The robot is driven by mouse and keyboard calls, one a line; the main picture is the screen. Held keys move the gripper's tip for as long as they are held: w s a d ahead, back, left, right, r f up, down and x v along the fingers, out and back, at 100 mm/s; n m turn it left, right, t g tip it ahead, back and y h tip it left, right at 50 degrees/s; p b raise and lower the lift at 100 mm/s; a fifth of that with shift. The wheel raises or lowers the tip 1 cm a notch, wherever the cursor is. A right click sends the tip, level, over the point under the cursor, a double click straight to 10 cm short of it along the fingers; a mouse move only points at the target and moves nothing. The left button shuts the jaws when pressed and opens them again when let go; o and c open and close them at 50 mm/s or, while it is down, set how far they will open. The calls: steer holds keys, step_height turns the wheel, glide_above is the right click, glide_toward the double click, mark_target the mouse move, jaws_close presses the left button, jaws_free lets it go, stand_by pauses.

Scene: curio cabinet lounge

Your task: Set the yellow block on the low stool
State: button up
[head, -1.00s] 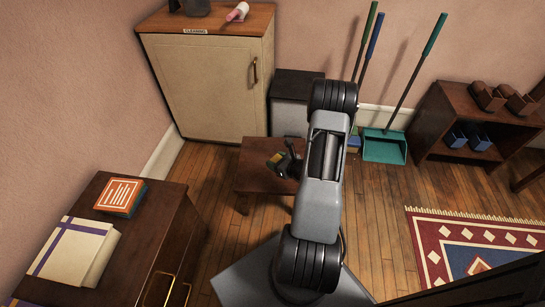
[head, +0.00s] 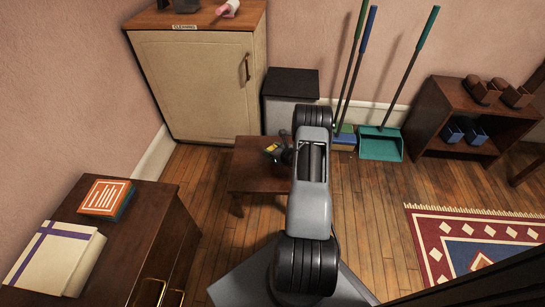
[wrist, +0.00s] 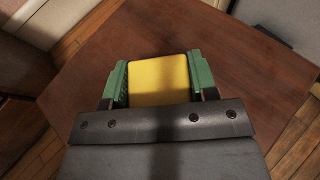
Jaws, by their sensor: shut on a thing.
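The yellow block (wrist: 158,79) sits between the green pads of my gripper (wrist: 158,85) in the wrist view. My gripper is shut on it, one pad against each side. In the head view the block is a small yellow patch (head: 271,148) by my gripper (head: 275,151), partly hidden by it. The low stool (head: 252,180) is a square, dark brown wooden one, and its top (wrist: 230,70) fills most of the wrist view beneath the block. The block is over the stool top; I cannot tell whether it touches it.
A cream cabinet (head: 197,88) and a dark-topped grey bin (head: 290,85) stand behind the stool. Brooms and a teal dustpan (head: 381,143) lean at the wall. A shoe shelf (head: 455,115) and a patterned rug (head: 470,235) are right. A dark dresser (head: 150,225) is front left.

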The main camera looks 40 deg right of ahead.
steer(key=shift+w+d+f, duration=0.15)
steer(key=shift+w+f, duration=0.15)
steer(key=shift+f, duration=0.25)
steer(key=shift+f+b, duration=0.95)
steer(key=shift+f, duration=0.35)
steer(key=shift+f, duration=0.15)
steer(key=o, duration=0.9)
steer(key=shift+s, duration=0.1)
